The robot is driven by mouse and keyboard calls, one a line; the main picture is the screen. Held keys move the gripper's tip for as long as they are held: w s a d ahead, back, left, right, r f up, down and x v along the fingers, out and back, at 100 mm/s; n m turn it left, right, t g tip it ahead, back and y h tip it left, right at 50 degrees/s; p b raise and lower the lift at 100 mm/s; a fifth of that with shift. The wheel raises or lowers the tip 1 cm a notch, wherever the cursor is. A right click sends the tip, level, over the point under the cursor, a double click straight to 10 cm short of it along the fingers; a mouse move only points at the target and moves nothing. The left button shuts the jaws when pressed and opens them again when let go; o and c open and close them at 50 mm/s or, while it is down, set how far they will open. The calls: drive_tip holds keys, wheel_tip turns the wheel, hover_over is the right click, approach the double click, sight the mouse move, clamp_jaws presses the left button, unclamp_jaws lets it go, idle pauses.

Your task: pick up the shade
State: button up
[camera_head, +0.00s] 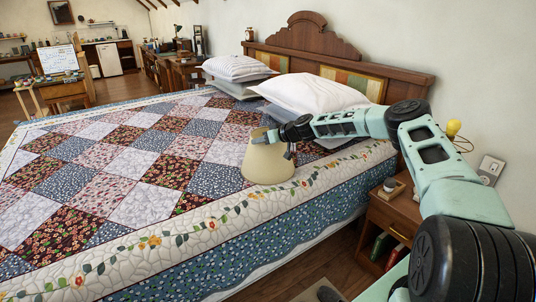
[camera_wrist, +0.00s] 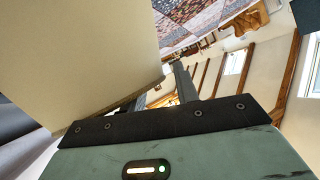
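The shade (camera_head: 268,164), a plain beige cone-shaped lampshade, is upright at the near right part of the bed's quilt. I cannot tell whether it rests on the quilt or hangs just above it. My gripper (camera_head: 279,142) is at its top rim, coming from the right, with a finger beside the rim's right side. In the wrist view the shade (camera_wrist: 75,50) fills the upper left, close against the gripper (camera_wrist: 160,92). One dark finger shows to the right of its edge; the other is mostly hidden by the shade. Whether the fingers press on its wall is unclear.
The patchwork bed (camera_head: 130,165) fills the middle, with pillows (camera_head: 310,93) and a wooden headboard (camera_head: 330,62) behind the arm. A nightstand (camera_head: 392,212) stands right of the bed, below the arm. A yellow bulb (camera_head: 453,128) is near the wall. The quilt left of the shade is clear.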

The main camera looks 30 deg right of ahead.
clamp_jaws()
idle(0.3)
